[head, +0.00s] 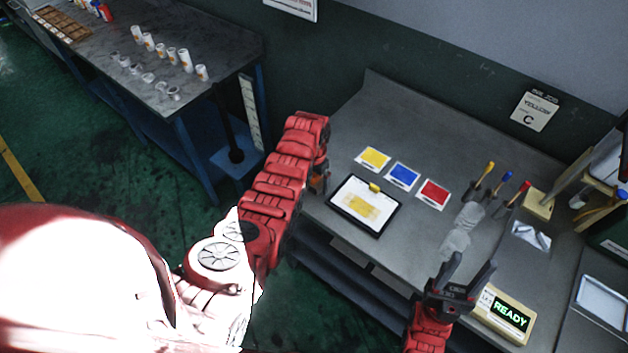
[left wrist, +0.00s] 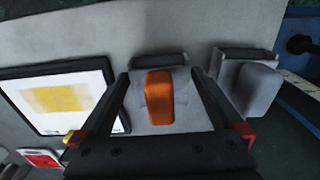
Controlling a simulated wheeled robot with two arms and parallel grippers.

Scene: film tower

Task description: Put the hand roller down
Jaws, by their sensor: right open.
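The hand roller's orange handle (left wrist: 160,97) shows in the left wrist view, upright in the picture over a grey block with a dark strip at its far side. My left gripper (left wrist: 160,85) has its two fingers spread on either side of it, with a gap to the orange part on both sides. In the head view my left gripper (head: 319,182) is at the bench's left edge, mostly hidden by my red arm. My right gripper (head: 469,276) is open and empty over the bench's front, beside the READY box.
A black-framed board (head: 350,218) with a yellow patch lies right of my left gripper. Yellow (head: 374,158), blue (head: 402,175) and red cards (head: 433,193) lie behind it. A second grey block (left wrist: 250,88) stands beside the roller. The READY box (head: 505,315) is at front right.

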